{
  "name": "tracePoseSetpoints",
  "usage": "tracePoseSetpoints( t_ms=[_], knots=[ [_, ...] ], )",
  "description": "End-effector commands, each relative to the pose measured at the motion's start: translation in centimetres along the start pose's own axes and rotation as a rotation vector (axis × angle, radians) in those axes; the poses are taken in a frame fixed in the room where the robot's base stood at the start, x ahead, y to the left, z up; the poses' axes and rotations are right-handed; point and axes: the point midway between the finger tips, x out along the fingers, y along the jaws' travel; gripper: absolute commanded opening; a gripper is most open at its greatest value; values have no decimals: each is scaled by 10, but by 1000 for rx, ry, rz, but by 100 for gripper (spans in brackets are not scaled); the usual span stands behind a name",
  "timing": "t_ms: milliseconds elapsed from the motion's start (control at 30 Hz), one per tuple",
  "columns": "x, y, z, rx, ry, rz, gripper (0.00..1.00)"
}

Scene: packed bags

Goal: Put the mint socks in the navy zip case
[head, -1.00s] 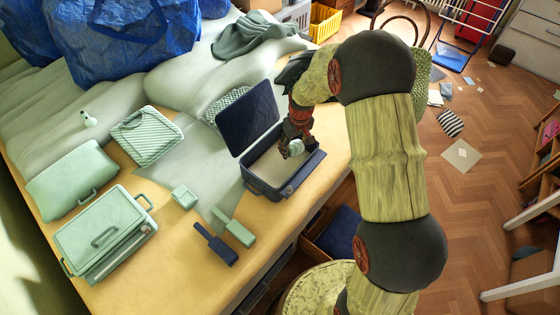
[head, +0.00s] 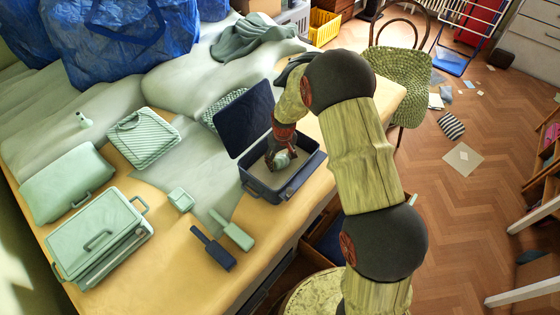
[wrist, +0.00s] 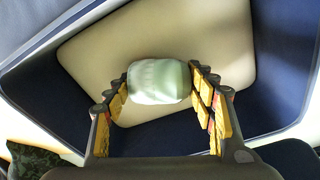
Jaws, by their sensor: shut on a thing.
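The navy zip case (head: 291,187) stands open on the bed's wooden front edge, its lid (head: 245,119) raised at the left and back. Its inside has a pale beige floor, seen in the wrist view (wrist: 215,50) between navy walls. The mint socks (wrist: 159,82) are a pale rolled bundle between my gripper's fingers (wrist: 160,95). My gripper (head: 279,160) is shut on the socks and points down inside the case opening. In the head view the socks (head: 284,160) show partly beside the fingers. Whether they touch the case floor is unclear.
Mint cases (head: 68,185) (head: 97,238), a striped mint bag (head: 144,139), a small mint box (head: 180,199) and two tags, mint (head: 232,231) and navy (head: 213,248), lie left of the case. Blue bags (head: 120,40) stand behind.

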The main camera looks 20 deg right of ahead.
Motion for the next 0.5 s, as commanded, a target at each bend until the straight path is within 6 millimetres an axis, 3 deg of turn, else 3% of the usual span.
tracePoseSetpoints(
  t_ms=[167,200,500],
  knots=[
    [4,0,1,0,-1,0,30],
    [3,0,1,0,-1,0,57],
    [3,0,1,0,-1,0,74]
  ],
)
